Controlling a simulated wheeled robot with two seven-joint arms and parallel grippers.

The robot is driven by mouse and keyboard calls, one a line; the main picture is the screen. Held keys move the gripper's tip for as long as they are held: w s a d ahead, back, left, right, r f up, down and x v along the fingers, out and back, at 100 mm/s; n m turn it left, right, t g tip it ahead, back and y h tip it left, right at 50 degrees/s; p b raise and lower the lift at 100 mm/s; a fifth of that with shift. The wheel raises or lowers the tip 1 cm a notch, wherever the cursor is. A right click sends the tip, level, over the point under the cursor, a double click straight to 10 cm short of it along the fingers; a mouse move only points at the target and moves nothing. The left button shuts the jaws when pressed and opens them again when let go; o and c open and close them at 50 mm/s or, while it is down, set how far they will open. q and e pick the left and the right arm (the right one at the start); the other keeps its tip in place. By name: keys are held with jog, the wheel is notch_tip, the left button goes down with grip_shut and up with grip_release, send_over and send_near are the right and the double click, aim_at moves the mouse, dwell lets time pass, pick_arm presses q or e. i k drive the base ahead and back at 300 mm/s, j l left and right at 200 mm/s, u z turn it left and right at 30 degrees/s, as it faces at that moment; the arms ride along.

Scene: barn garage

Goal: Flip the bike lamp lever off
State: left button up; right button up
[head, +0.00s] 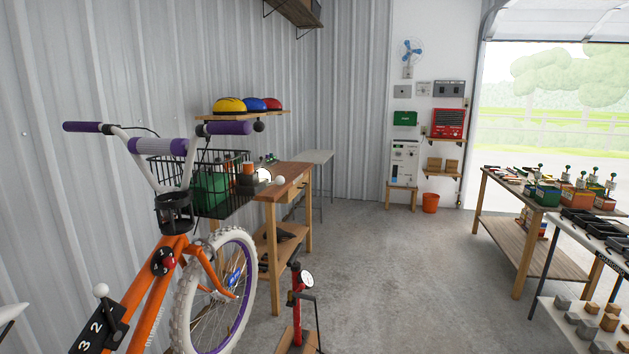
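An orange bike (150,295) with a white handlebar and purple grips stands at the left, its front wheel (215,290) toward the middle. Ahead of its wire basket (228,205) is a small rounded silver part (262,175), which looks like the lamp. A white ball knob (280,180) sits beside it and looks like the lever's end. The lever's setting and whether the lamp is lit are too small to tell. Neither of my grippers is in view.
A wooden workbench (290,173) stands behind the basket, and a red floor pump (297,295) stands right of the wheel. On the bike frame is a black numbered plate (92,330) with another white-knobbed lever. Tables (520,255) line the right; the middle floor (400,270) is clear.

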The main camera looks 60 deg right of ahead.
aim_at(280, 180)
jog(key=z, duration=1.65)
